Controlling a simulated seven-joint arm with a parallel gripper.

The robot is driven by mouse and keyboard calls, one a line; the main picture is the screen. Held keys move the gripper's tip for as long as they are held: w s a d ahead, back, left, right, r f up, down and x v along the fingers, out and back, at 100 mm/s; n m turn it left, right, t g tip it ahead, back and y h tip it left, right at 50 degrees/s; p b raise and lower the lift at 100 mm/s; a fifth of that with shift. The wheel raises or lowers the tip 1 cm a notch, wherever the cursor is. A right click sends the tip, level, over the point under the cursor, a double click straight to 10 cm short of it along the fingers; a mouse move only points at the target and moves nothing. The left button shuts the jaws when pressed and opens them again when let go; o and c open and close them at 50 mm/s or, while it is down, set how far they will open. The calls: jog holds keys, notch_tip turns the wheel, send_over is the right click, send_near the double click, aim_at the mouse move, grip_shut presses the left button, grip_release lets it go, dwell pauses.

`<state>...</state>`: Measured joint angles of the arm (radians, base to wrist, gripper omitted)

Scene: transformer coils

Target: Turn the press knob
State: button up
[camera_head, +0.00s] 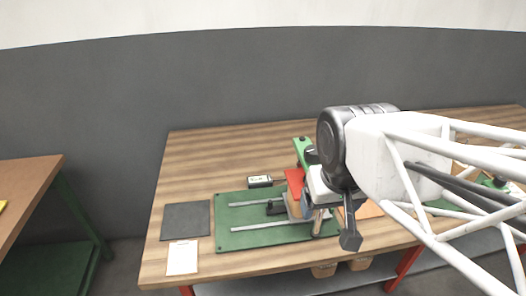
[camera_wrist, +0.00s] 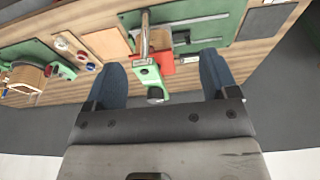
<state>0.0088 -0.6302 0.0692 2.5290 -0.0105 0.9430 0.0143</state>
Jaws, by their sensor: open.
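The press has a green arm (camera_head: 302,147) and a red part (camera_head: 294,180), standing on a green baseplate (camera_head: 237,243). In the wrist view, the green arm (camera_wrist: 149,74) points toward my gripper and ends in a dark round knob (camera_wrist: 155,95). My gripper (camera_wrist: 160,78) is open, with its two blue fingers wide apart. The knob and arm end appear between the fingers, with clear gaps on both sides and no visible contact. In the head view, my arm and gripper hide much of the press.
Two metal rails (camera_head: 262,203) lie on the baseplate. A dark grey mat (camera_head: 186,221) and a white sheet (camera_head: 183,258) lie at the left. A small display box (camera_head: 260,181) stands behind the baseplate. The table's back left (camera_head: 205,158) is bare.

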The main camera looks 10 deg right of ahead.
jog(key=w+d+r+n+g, duration=0.1)
jog(key=w+d+r+n, duration=0.15)
jog(key=w, duration=1.05)
jog(key=g, duration=0.2)
send_over(314, 149)
jog(key=shift+f+n, duration=0.45)
jog(key=shift+f, duration=0.35)
jog(key=shift+f, duration=3.9)
jog(key=shift+c, duration=0.3)
jog(key=c, duration=0.9)
jog(key=shift+o, duration=0.2)
jog(key=shift+m, duration=2.4)
